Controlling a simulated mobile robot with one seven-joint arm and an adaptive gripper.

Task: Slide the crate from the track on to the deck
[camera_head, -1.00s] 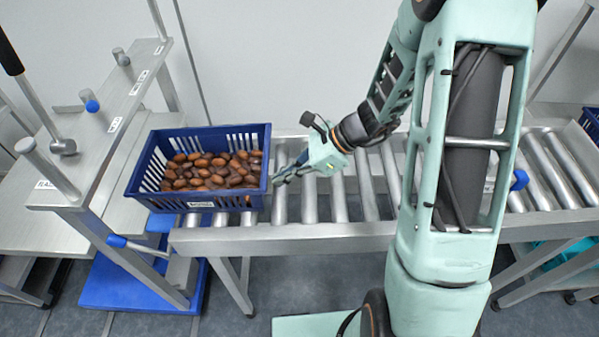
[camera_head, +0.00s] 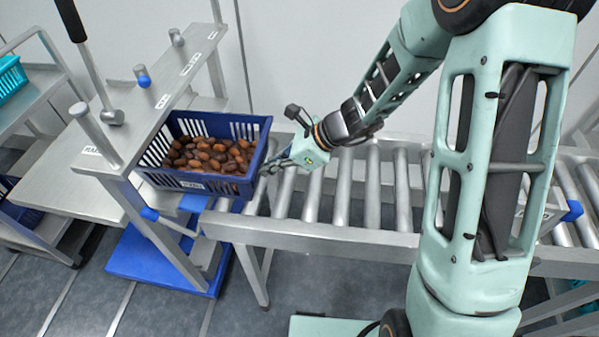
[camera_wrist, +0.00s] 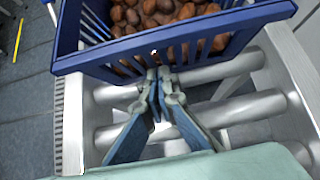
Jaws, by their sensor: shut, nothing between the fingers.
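The blue slatted crate (camera_head: 225,186), full of brown dates, sits level at the left end of the roller track (camera_head: 340,238). It reaches left over the pale grey deck (camera_head: 207,103), its right end still by the first rollers. How much of its base rests on each is hidden. My gripper (camera_head: 269,167) is shut and empty at the crate's right end wall. In the wrist view, the fingertips (camera_wrist: 164,78) meet close to that crate wall (camera_wrist: 100,60); I cannot tell if they touch.
A grey beam with posts and small labels (camera_head: 162,100) stands along the crate's left side. A blue platform (camera_head: 165,262) lies on the floor below. A stop with a blue knob (camera_head: 572,211) is at the track's right. The rollers between are clear.

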